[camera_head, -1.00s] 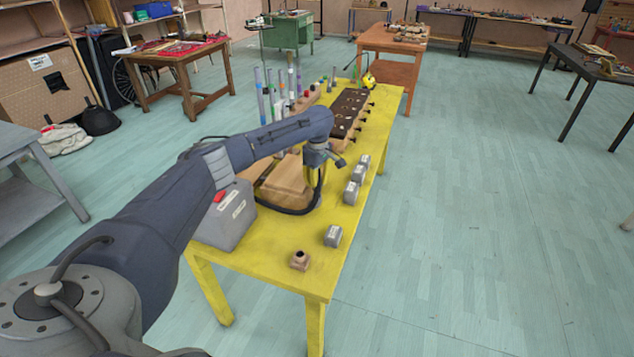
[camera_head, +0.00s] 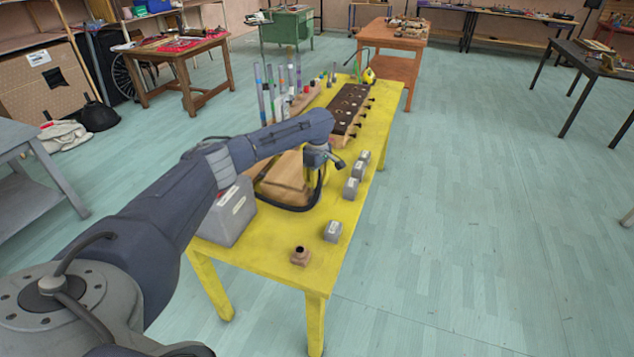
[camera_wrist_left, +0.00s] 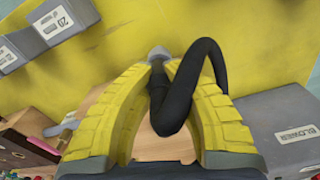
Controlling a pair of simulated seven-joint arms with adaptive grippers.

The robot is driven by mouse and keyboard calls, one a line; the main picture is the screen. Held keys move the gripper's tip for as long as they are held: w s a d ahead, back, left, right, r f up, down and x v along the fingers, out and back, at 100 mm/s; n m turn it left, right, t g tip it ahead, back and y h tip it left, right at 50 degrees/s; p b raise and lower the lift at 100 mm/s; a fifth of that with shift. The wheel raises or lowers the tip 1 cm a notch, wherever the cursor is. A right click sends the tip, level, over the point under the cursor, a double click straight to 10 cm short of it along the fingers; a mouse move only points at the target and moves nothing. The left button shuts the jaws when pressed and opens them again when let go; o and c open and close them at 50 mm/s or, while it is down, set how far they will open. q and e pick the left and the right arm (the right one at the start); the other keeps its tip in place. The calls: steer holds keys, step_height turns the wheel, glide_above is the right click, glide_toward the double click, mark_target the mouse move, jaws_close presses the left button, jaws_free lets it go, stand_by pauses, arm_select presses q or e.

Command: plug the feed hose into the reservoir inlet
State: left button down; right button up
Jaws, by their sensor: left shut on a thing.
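My left gripper (camera_head: 312,178) hangs over the yellow table, mostly hidden by its own wrist in the head view. In the left wrist view, its yellow fingers (camera_wrist_left: 165,75) are closed around the black feed hose (camera_wrist_left: 176,100). The hose bends up in a loop between the fingers, and its grey end (camera_wrist_left: 158,52) points toward the table beyond the fingertips. In the head view the hose (camera_head: 296,208) curves along the table beside a wooden box (camera_head: 284,180). I cannot tell which part is the reservoir inlet. My right gripper is not in view.
A grey box (camera_head: 230,218), labelled BLOWER in the wrist view (camera_wrist_left: 280,115), stands at the table's near left. Grey blocks (camera_head: 351,188) line the right edge. A small wooden block with a dark hole (camera_head: 300,257) sits in front. A dark holed board (camera_head: 348,104) and upright tubes (camera_head: 284,85) stand behind.

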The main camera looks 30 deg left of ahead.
arm_select(q)
steer(key=shift+f, duration=0.4)
steer(key=c, duration=1.4)
jaws_free()
steer(key=shift+c, duration=0.2)
steer(key=shift+r, duration=0.1)
step_height(320, 180, up, 12)
steer(key=shift+d+f, duration=0.1)
